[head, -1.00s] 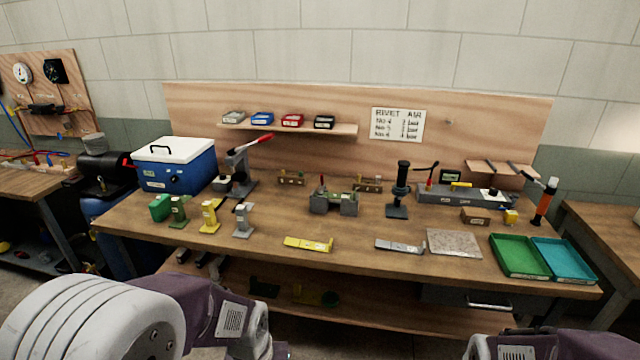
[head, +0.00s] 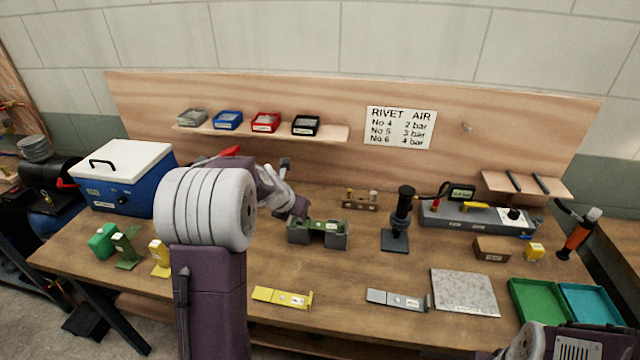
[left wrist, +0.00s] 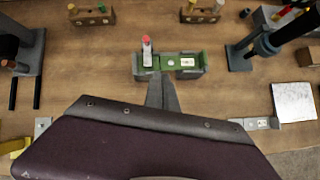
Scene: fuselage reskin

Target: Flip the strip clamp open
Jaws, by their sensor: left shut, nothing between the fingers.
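The strip clamp is part of a grey-green fixture (head: 318,232) in the middle of the bench. In the left wrist view its lever (left wrist: 147,52), pale with a red tip, stands roughly upright at the left end of the fixture (left wrist: 186,64). A green strip with a pale label lies along the fixture top. In the head view the lever is hidden behind my left gripper (head: 300,212). My left gripper is shut and empty, its tip close to the fixture's near side in the left wrist view (left wrist: 161,84). I cannot tell whether it touches.
A black post tool (head: 397,222) stands right of the fixture. A yellow strip (head: 283,297), a grey strip (head: 395,299) and a metal plate (head: 465,292) lie in front. A small block with pegs (head: 361,200) is behind. Bench between fixture and strips is clear.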

